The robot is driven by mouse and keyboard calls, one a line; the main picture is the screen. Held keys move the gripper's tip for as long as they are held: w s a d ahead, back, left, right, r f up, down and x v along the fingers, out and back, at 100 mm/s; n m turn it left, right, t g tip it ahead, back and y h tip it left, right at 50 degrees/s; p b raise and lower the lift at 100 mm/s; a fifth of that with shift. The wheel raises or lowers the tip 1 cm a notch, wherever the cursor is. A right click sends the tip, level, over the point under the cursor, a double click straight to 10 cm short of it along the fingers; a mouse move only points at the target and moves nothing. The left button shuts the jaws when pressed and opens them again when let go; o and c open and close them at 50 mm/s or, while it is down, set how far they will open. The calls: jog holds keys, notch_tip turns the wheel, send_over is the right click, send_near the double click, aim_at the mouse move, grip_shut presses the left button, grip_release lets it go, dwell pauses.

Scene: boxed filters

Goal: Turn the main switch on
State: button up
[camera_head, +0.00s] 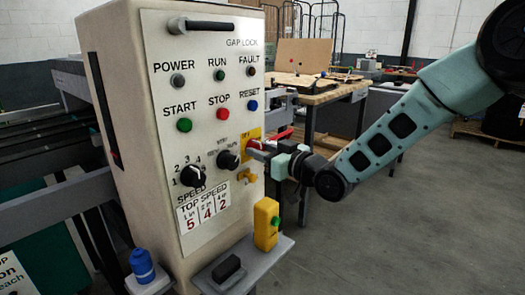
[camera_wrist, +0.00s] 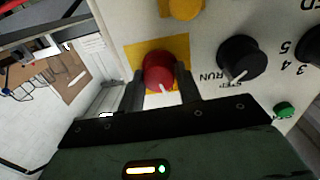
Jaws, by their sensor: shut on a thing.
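The main switch is a red rotary knob (camera_wrist: 158,72) with a white pointer mark, on a yellow plate (camera_wrist: 178,48) on the control panel. In the head view the red knob (camera_head: 253,144) shows only in part behind my gripper (camera_head: 262,152). In the wrist view my gripper (camera_wrist: 160,88) has one dark finger on each side of the red knob and is shut on it. The white mark points toward my gripper's palm in that view. The lettering on the yellow plate is too small to read fully.
A black mode knob (camera_head: 228,159) and a speed knob (camera_head: 193,175) sit left of the switch. A workbench (camera_head: 318,92) is behind; open floor lies right.

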jog(key=m+p, duration=0.1)
jog(key=m, duration=0.3)
jog(key=shift+d, duration=0.1)
jog(key=m+p, duration=0.2)
jog(key=m, duration=0.3)
jog(key=shift+r, duration=0.1)
jog(key=m+p, duration=0.1)
jog(key=m, duration=0.3)
jog(key=shift+w+g, duration=0.1)
jog(key=shift+g, duration=0.2)
jog(key=shift+m+p, duration=0.55)
jog(key=shift+m, duration=0.85)
jog(key=o, duration=1)
jog(key=f+b+v, duration=0.1)
jog(key=v, duration=1.6)
jog(key=shift+d+r, duration=0.35)
jog(key=shift+r, duration=0.1)
